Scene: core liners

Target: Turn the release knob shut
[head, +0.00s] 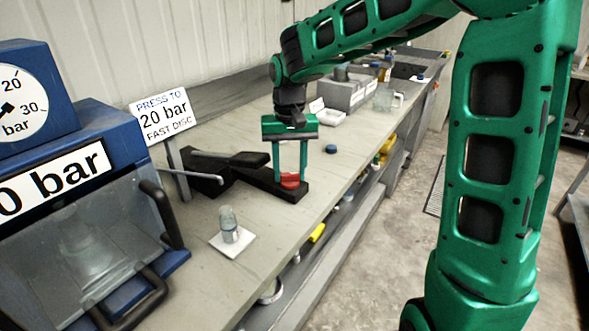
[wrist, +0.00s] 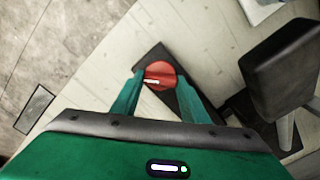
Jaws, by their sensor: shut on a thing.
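The red release knob (head: 290,181) sits on the front right end of a black pump base (head: 262,184) on the bench. It also shows in the wrist view (wrist: 161,75), round and red with a white line across it. My gripper (head: 290,180) points down over the knob, with one green finger on each side of it. In the wrist view my gripper (wrist: 160,78) has its fingertips at the knob's left and right edges. It is shut on the knob.
A blue press (head: 85,210) with a dial and a "20 bar" sign (head: 163,114) stand at left. A small glass on a white tile (head: 229,235) stands nearer. A blue cap (head: 331,149) lies to the right.

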